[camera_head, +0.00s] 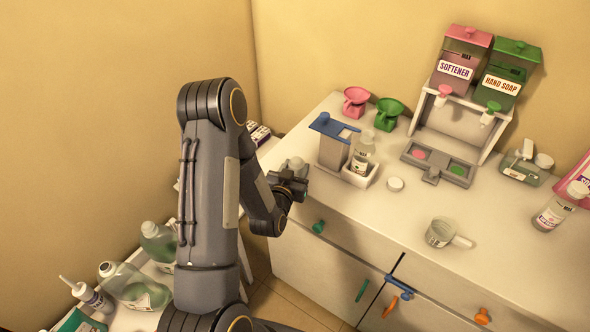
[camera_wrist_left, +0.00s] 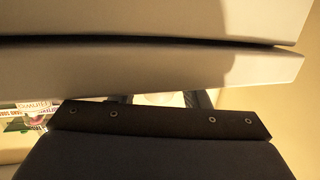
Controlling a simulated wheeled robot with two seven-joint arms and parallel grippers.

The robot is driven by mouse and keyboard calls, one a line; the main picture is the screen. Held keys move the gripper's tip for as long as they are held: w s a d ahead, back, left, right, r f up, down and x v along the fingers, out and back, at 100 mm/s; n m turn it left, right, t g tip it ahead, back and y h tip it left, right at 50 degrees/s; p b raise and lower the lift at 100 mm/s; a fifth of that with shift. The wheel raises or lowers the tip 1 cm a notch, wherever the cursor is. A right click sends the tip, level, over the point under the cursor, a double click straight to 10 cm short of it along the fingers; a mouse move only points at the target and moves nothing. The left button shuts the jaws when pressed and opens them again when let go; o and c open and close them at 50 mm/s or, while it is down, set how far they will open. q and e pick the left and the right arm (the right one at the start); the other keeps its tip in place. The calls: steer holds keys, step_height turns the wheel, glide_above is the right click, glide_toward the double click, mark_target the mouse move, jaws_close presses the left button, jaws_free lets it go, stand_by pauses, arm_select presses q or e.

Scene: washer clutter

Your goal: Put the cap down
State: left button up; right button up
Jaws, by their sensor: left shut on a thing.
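My left gripper (camera_head: 292,178) is shut on a small pale, rounded cap (camera_head: 297,163) and holds it near the left edge of the counter. The fingers hide part of the cap, and I cannot tell whether it touches the counter. My right gripper is not in view.
The white counter (camera_head: 440,285) has free room at its front. A grey stand with a blue top (camera_head: 333,127), a clear measuring cup (camera_head: 440,233) and softener and soap dispensers (camera_head: 464,65) stand on it. Several bottles stand on a lower surface (camera_head: 120,318) at left.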

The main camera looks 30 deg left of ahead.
arm_select(q)
steer(key=o, duration=0.9)
steer(key=shift+f, duration=0.1)
steer(key=shift+o, duration=0.2)
